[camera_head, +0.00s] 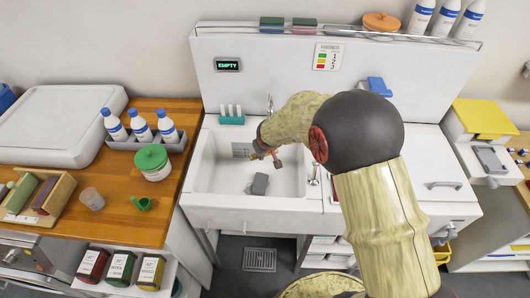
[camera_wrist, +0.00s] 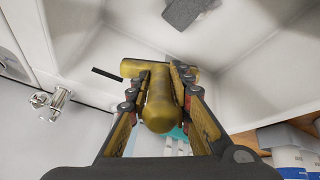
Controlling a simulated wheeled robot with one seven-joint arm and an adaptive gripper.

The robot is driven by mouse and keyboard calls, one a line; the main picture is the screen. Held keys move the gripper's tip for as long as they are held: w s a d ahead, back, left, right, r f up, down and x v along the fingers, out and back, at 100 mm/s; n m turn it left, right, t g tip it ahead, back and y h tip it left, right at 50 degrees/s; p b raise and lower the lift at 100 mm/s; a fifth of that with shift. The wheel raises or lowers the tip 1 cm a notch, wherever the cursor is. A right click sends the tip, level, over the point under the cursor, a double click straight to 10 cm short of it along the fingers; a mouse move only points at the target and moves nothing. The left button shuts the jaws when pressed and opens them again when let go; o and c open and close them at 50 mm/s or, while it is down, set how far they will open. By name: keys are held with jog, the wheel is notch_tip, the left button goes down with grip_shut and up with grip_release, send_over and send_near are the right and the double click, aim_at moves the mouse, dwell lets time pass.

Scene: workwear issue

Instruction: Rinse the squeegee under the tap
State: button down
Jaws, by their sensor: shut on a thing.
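My gripper (camera_head: 262,148) is over the white sink basin (camera_head: 213,178), near its back wall. In the wrist view my gripper (camera_wrist: 158,88) is shut on a yellow-brown T-shaped tool (camera_wrist: 158,105), which looks like the squeegee. Its crossbar lies beyond the fingertips, above the basin. In the head view the tool is small and partly hidden by my arm. A chrome tap (camera_head: 270,103) stands behind the sink, to the right of a teal holder. I cannot make out any running water.
A grey block (camera_head: 259,184) lies in the basin. A chrome fitting (camera_head: 315,175) stands at the basin's right. The teal holder (camera_head: 231,120) is on the back rim. Left is a wooden counter (camera_head: 120,205) with bottles and a green-lidded tub (camera_head: 152,163). A display (camera_head: 228,65) reads EMPTY.

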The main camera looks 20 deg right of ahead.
jog(key=shift+d+r, duration=0.1)
dwell(0.3)
jog(key=shift+d+p, duration=0.3)
jog(key=shift+d, duration=0.2)
jog(key=shift+a+b, duration=0.2)
jog(key=shift+b, duration=0.1)
jog(key=shift+a+b, duration=0.35)
jog(key=shift+b, duration=0.05)
jog(key=shift+d, duration=0.1)
jog(key=shift+d+p, duration=0.35)
jog(key=shift+d, duration=0.1)
